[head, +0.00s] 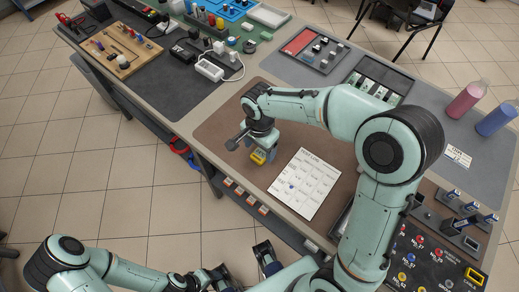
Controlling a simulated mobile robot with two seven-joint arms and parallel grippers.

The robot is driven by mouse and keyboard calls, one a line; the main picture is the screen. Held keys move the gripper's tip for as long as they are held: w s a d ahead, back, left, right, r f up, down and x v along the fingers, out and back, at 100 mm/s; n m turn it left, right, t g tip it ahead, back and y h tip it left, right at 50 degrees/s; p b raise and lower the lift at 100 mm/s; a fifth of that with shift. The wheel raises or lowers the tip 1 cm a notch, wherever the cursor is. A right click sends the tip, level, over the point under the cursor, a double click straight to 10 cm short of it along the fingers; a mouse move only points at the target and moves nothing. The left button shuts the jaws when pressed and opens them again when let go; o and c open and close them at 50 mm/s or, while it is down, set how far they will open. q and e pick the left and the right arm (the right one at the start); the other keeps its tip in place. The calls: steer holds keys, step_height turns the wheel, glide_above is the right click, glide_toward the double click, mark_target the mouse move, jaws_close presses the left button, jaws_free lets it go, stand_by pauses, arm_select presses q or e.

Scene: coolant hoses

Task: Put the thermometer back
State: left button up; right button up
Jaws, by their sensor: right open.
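A small yellow device with a dark face (258,156), which looks like the thermometer, is on the brown mat (225,118) near the table's front edge. My right gripper (253,148) points down right at it. Its jaws are open, with one finger to the left of the yellow device and the other beside or behind its right side. I cannot tell whether they touch it. My left arm comes in low at the left. Dark parts at the bottom middle may be its gripper, but its jaws cannot be made out.
A written log sheet (305,184) lies just right of the yellow device. A white power strip (210,68), a tool board (120,48) and a grey tray (311,48) stand farther back. Pink (467,100) and blue (497,119) bottles stand at the right. Orange-tagged clips line the front edge.

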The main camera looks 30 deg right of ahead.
mark_target(259, 155)
step_height(259, 155, up, 10)
steer(key=p, duration=0.1)
steer(key=shift+f, duration=0.15)
steer(key=shift+a+f, duration=0.1)
stand_by(0.4)
